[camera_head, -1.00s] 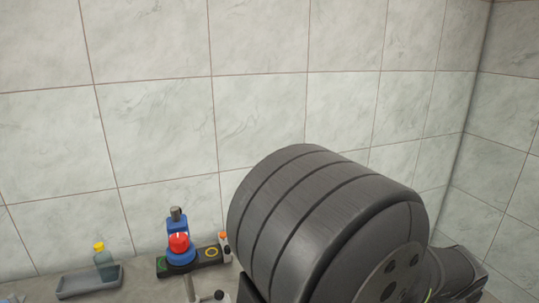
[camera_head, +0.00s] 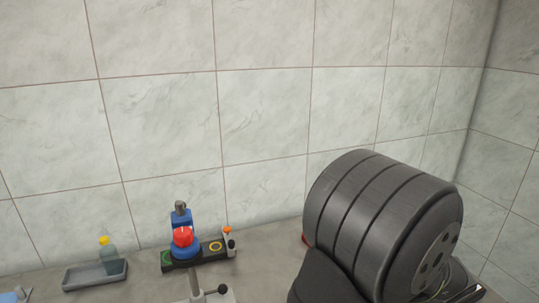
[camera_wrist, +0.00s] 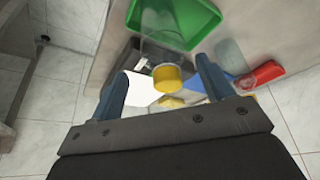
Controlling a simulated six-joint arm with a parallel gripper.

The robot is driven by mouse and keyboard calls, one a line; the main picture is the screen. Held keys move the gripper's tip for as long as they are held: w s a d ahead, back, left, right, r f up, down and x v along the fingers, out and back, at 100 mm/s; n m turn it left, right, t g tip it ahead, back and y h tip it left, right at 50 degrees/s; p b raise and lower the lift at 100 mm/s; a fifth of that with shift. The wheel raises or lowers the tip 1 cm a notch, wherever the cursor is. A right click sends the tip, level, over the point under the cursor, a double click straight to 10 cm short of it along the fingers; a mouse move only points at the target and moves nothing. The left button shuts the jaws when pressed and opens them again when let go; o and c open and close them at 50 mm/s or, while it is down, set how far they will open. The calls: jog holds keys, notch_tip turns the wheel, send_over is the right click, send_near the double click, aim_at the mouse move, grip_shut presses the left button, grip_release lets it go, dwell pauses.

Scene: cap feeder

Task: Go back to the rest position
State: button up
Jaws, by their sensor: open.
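My gripper (camera_wrist: 163,92) shows in the wrist view with its two blue fingers spread apart. Nothing is between the fingertips at their own depth; a yellow round cap-like thing (camera_wrist: 168,77) shows beyond them. In the head view the gripper is hidden, and a large dark ribbed cylinder of my arm fills the lower right.
A feeder-like device with a red dome (camera_head: 182,237) on a blue body stands on the counter. Left of it, a grey tray (camera_head: 88,278) holds a yellow-capped bottle (camera_head: 107,254). The wrist view shows a green bin (camera_wrist: 178,18) and a red object (camera_wrist: 260,74). Tiled walls stand behind.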

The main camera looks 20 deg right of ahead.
jog(key=s+a+r, duration=0.2)
jog(key=s+r, duration=0.4)
jog(key=s, duration=0.4)
jog(key=w+d, duration=1.3)
jog(key=w, duration=0.4)
jog(key=w+d+f, duration=0.2)
jog(key=w, duration=1.3)
jog(key=shift+w+d+f+m, duration=0.2)
jog(key=shift+w+f+m, duration=0.05)
jog(key=shift+f+m, duration=0.05)
